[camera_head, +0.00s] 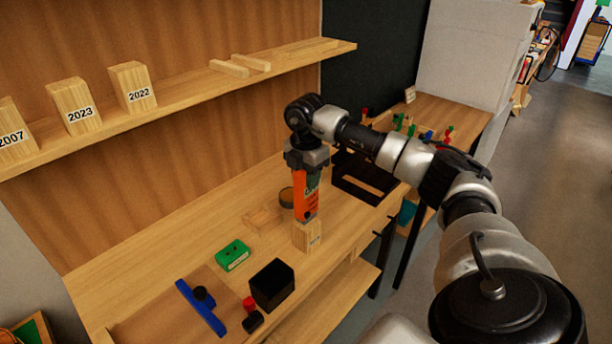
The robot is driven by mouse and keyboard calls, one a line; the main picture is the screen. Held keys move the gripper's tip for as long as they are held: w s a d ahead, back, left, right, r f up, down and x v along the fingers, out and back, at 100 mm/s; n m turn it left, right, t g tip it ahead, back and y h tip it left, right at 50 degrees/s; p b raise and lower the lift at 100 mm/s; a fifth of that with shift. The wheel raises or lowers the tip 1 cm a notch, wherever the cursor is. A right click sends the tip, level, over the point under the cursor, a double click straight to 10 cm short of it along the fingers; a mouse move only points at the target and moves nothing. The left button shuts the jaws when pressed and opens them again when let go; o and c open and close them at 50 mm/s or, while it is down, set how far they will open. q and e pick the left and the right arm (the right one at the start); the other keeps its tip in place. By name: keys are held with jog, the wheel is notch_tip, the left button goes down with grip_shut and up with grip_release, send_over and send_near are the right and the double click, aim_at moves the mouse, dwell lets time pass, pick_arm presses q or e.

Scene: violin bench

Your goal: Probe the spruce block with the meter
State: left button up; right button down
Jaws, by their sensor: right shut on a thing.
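An orange meter (305,204) with a green face part hangs upright in my right gripper (308,166), which is shut on it. The meter's lower end is at the top of a small pale wooden block (307,238) on the bench; I cannot tell whether they touch. The block has a small label too small to read. Three more wooden blocks stand on the shelf, labelled 2007 (12,135), 2023 (78,110) and 2022 (137,92). My left gripper is not in view.
The bench (190,232) holds a green box (233,256), a black box (272,285), a blue tool (203,308), a red item (249,303) and a dark tray (362,180). The shelf (190,95) overhangs the back left. Small coloured items stand at the far right end.

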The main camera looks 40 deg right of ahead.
dwell(0.6)
notch_tip(320, 180, up, 6)
jog(key=p, duration=0.5)
dwell(0.6)
